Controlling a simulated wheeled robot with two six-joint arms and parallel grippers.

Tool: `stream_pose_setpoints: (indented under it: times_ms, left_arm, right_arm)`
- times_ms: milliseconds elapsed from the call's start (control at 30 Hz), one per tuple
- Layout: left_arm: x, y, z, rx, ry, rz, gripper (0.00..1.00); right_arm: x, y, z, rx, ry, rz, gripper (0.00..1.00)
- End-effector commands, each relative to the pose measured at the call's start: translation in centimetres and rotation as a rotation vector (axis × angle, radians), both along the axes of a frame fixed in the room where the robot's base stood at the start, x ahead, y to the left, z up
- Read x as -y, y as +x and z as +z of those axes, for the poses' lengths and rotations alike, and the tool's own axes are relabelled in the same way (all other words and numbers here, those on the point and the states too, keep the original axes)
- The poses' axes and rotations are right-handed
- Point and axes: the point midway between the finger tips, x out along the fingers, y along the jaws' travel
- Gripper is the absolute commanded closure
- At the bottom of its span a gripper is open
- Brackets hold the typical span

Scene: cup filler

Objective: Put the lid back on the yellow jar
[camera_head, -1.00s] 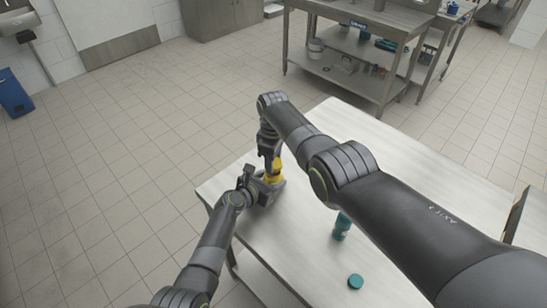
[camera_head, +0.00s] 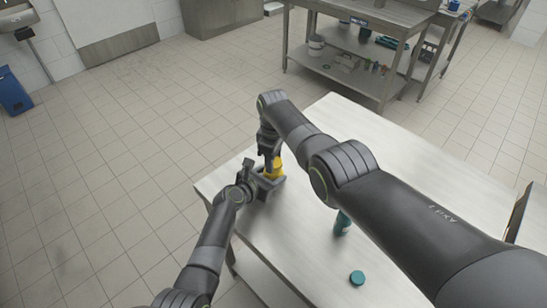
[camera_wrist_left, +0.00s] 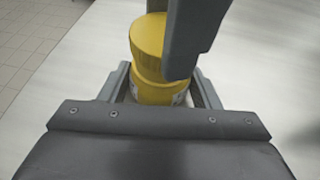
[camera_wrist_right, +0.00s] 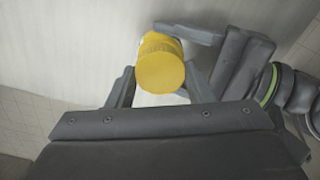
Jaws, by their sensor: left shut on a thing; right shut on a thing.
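The yellow jar (camera_wrist_left: 158,92) stands at the table's far left corner. My left gripper (camera_wrist_left: 160,80) is shut on the jar's body, one finger on each side. The yellow lid (camera_wrist_right: 160,73) is at the jar's top, and my right gripper (camera_wrist_right: 160,82) is shut on it from above. In the left wrist view the lid (camera_wrist_left: 147,36) looks slightly offset from the body; I cannot tell whether it is fully seated. A right gripper finger hides part of it. In the head view both grippers cover most of the jar (camera_head: 277,168).
A teal jar (camera_head: 342,224) stands on the table (camera_head: 440,165), partly behind my right arm. A teal lid (camera_head: 357,278) lies near the table's front. A steel shelf table (camera_head: 370,25) stands beyond.

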Motion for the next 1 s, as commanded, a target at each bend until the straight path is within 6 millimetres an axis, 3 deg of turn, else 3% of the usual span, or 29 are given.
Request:
stream_pose_setpoints:
  times_ms: [733,767,1000]
  left_arm:
    - [0.0,0.0,-0.1,0.001,-0.001,-0.001,0.84]
    - [0.0,0.0,0.0,-0.001,-0.001,-0.001,1.0]
    - [0.0,0.0,-0.1,0.0,0.0,-0.001,1.0]
  right_arm:
    - [0.0,0.0,-1.3,0.0,0.0,0.0,0.74]
    - [0.0,0.0,-1.1,0.0,0.0,0.0,0.74]
    - [0.0,0.0,-1.1,0.0,0.0,-0.178,0.74]
